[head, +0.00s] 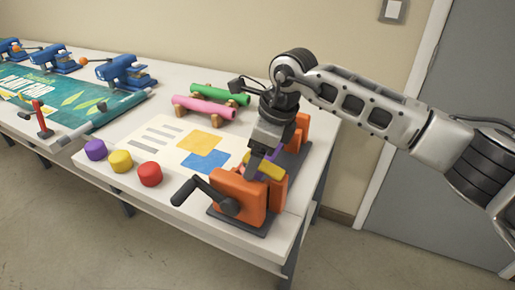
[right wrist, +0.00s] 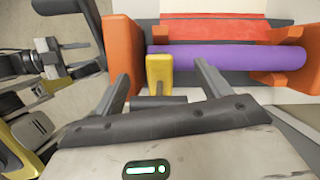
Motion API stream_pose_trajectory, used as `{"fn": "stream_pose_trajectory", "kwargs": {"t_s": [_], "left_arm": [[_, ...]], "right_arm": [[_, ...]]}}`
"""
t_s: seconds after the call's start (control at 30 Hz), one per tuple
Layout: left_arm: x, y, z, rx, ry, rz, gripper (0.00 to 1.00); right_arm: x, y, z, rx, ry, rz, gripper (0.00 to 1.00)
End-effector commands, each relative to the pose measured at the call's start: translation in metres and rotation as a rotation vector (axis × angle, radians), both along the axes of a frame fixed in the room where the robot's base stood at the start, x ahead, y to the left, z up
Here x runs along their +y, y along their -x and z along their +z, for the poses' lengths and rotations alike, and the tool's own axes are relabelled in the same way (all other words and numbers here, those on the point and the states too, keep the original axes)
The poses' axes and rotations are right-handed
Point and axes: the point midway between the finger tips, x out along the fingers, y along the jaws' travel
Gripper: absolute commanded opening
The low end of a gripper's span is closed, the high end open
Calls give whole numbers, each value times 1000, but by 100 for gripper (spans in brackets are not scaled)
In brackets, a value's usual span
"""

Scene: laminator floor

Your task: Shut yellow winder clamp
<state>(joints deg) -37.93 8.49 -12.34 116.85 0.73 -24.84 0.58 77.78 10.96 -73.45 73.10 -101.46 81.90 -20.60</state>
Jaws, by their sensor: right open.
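The yellow winder clamp (head: 270,170) is on the orange winder (head: 235,195) at the table's front right corner. In the right wrist view the clamp (right wrist: 159,72) stands at the near side of a purple roll (right wrist: 225,57), left of the roll's middle. My right gripper (head: 254,168) is over the winder and hides part of the clamp in the head view. Its fingers are open, and the clamp appears between them in the right wrist view (right wrist: 162,80). I cannot tell whether they touch it.
A black crank (head: 195,192) sticks out at the winder's front left. Purple, yellow and red (head: 149,174) knobs line the table's front edge. Pink (head: 204,107) and green (head: 220,94) rolls lie behind a printed sheet. Blue machines (head: 122,72) stand along the table at left.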

Motion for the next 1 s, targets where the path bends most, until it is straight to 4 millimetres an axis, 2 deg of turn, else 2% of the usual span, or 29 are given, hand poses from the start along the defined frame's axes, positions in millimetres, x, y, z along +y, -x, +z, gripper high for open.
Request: {"fn": "stream_pose_trajectory", "kwargs": {"t_s": [0.03,0.3,0.4,0.53,0.77,0.87,0.9,0.97,1.0], "left_arm": [[0,1,5,1,0,0,36],[0,2,23,4,0,0,36],[0,2,28,4,0,0,36],[0,2,30,3,0,0,36],[0,1,30,2,1,0,36],[0,1,30,0,1,1,11],[0,0,30,-1,0,0,0],[0,-1,31,-3,1,0,0],[0,-1,31,-4,1,0,0]], "right_arm": [[-4,5,2,14,14,6,84],[-10,4,53,-8,-5,8,84],[-11,4,67,-13,-10,8,84],[-13,4,74,-16,-14,9,84],[-13,4,75,-17,-15,8,84],[-9,6,73,-10,-32,12,84],[-3,10,71,3,-62,16,84],[14,22,65,42,-151,30,84],[31,35,62,83,-243,37,84]]}}
